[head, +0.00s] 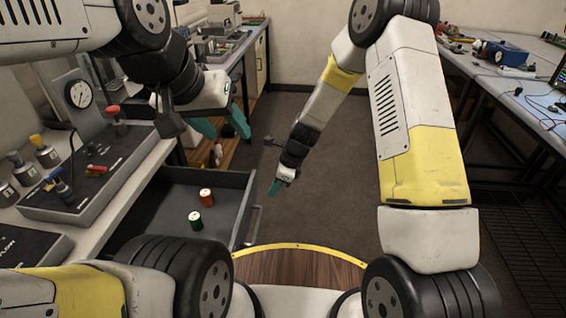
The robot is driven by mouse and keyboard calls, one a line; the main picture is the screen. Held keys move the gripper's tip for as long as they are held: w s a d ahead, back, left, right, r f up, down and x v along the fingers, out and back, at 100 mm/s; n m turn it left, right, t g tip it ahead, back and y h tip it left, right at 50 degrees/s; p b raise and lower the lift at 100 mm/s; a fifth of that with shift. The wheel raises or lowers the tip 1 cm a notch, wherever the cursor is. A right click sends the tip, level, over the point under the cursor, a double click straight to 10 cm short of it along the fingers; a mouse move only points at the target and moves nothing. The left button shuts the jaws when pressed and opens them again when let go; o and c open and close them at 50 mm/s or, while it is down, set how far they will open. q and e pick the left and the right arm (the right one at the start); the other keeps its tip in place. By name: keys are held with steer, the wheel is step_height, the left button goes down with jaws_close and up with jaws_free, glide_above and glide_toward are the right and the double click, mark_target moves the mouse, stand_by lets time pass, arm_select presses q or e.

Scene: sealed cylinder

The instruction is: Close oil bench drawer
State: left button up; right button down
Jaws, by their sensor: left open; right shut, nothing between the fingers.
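The oil bench drawer (165,217) is pulled out from under the bench at the left of the head view. Inside it stand a green cylinder (196,222) and a red-orange cylinder (206,198). My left gripper (222,126), with teal fingers, is open and empty above and beyond the drawer's far side. My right gripper (274,188), also teal-tipped, is shut and empty beside the drawer's front panel (246,213), on its outer side. I cannot tell whether it touches the panel.
The left bench (125,180) carries a panel with a pressure gauge (79,94) and several valves. A right bench (480,70) holds a blue device (505,52) and cables. Open dark floor (330,195) lies between the benches.

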steer(key=shift+w+a+f, duration=0.1)
steer(key=shift+a+f, duration=0.1)
steer(key=shift+a, duration=0.55)
steer(key=shift+s+a+f, duration=0.1)
steer(key=shift+a+f, duration=0.05)
steer(key=shift+a, duration=0.6)
steer(key=shift+w+a+f, duration=0.1)
steer(key=shift+a+f, duration=0.1)
steer(key=shift+a, duration=0.55)
